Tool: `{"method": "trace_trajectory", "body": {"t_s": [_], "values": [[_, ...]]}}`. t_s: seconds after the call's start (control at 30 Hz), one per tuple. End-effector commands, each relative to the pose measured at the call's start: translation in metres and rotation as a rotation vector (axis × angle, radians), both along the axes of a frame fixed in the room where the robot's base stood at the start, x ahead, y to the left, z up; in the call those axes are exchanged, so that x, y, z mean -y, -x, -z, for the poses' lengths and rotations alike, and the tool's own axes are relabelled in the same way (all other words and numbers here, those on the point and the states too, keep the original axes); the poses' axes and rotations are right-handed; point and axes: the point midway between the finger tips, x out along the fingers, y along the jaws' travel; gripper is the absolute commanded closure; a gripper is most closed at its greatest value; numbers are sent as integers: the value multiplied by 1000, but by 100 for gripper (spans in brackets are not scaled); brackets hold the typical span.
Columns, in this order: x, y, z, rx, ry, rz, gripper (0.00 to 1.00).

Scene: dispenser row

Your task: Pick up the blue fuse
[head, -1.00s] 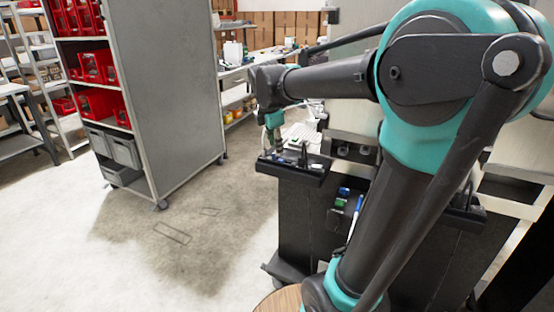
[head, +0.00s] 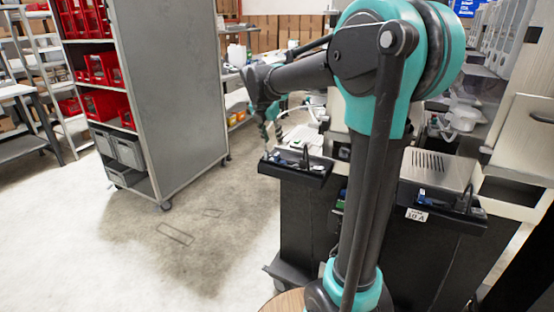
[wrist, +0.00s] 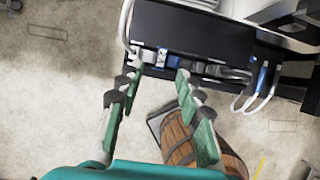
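My gripper (wrist: 159,72) is open and empty in the wrist view, its two green-and-dark fingers spread apart. A small blue-and-white part (wrist: 162,57) sits there, roughly between the fingertips in the picture. It may be the blue fuse, but it is too small to be sure. In the head view my gripper (head: 268,132) hangs above the left end of the black tray (head: 296,172). A small blue part (head: 276,157) shows in that tray.
Another blue part with white cables (wrist: 262,76) is right of the fingers. A second black tray (head: 440,207) with blue parts stands right of my arm. A wooden barrel-like object (wrist: 180,138) shows below the fingers. A grey shelf (head: 172,95) with red bins stands left; floor between is clear.

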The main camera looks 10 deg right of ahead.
Motion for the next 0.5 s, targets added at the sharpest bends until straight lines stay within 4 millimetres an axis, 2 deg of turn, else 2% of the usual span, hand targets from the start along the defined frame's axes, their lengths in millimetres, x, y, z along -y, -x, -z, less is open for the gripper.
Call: {"method": "trace_trajectory", "body": {"t_s": [0.1,0.37,0.5], "values": [[4,-6,16,0,-1,2,64],[8,-10,32,0,-1,2,64],[13,-14,51,0,0,2,64]]}}
